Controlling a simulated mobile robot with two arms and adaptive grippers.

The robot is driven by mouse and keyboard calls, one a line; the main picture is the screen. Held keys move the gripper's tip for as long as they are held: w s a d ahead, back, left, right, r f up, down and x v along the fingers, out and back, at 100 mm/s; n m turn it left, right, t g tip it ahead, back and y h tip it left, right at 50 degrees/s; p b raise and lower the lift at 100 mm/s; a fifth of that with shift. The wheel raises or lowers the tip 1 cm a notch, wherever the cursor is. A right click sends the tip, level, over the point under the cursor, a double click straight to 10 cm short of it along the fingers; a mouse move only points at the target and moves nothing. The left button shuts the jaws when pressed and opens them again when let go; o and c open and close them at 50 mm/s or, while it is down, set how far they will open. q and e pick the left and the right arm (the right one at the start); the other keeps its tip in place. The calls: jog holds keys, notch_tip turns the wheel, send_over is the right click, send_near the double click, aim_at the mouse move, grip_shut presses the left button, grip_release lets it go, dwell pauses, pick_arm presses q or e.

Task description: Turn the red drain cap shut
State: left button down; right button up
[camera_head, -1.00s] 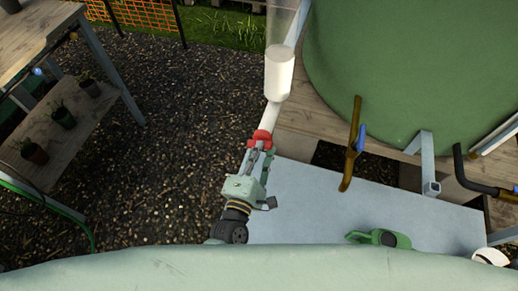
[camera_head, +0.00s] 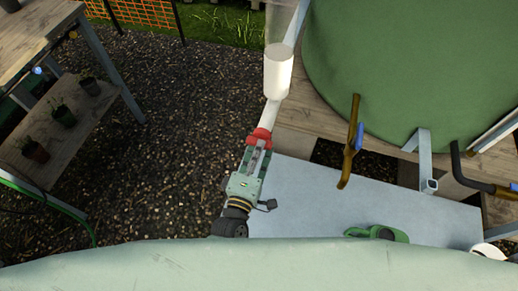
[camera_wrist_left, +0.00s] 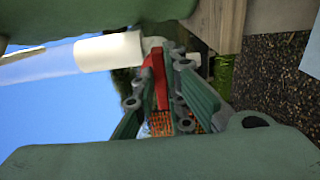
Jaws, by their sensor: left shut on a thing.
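The red drain cap (camera_head: 261,136) sits at the lower end of a white pipe that hangs from a white cylinder (camera_head: 278,72). My left gripper (camera_head: 259,145) reaches up from below and is shut on the cap. In the left wrist view the red cap (camera_wrist_left: 159,83) shows between the two green fingers (camera_wrist_left: 162,90), with the white pipe part (camera_wrist_left: 110,50) above and to its left. The fingers cover part of the cap.
A large green tank (camera_head: 410,70) stands on a wooden platform (camera_head: 305,122) at the right. A brass tap with a blue lever (camera_head: 349,150) juts out close to the right. A grey-blue panel (camera_head: 330,200) lies below it. A plant bench (camera_head: 50,130) stands at the left, with open gravel between.

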pick_arm(q)
jog(key=c, duration=1.8)
grip_release()
jog(key=v, duration=1.2)
jog(key=s+a+f+m+g+y, duration=0.1)
jog(key=s+a+f+m+g, duration=0.2)
jog(key=f, duration=0.7)
jog(key=s+a+f+m+g, duration=0.2)
jog(key=a+f+m+g, duration=0.15)
jog(key=f, duration=0.55)
jog(key=s+a+f+m+g+y, duration=0.1)
jog(key=s+a+f+m+g, duration=0.2)
jog(key=f, duration=0.7)
jog(key=s+a+f+m+g+y, duration=0.1)
jog(key=s+a+f+m+g, duration=0.1)
jog(key=s, duration=0.4)
jog(key=s+a+f+m+g+y, duration=0.1)
jog(key=s+a+f+m+g, duration=0.1)
jog(key=s+a+f, duration=0.3)
jog(key=s+a+f+m+g+y, duration=0.1)
jog(key=s+a+f+m+g, duration=0.1)
jog(key=s+f, duration=0.3)
jog(key=s+a+m, duration=0.1)
jog(key=s, duration=0.2)
jog(key=shift+s+a+f+g+y, duration=0.25)
jog(key=shift+a+f+g+y, duration=0.05)
jog(key=shift+a+f+g, duration=0.1)
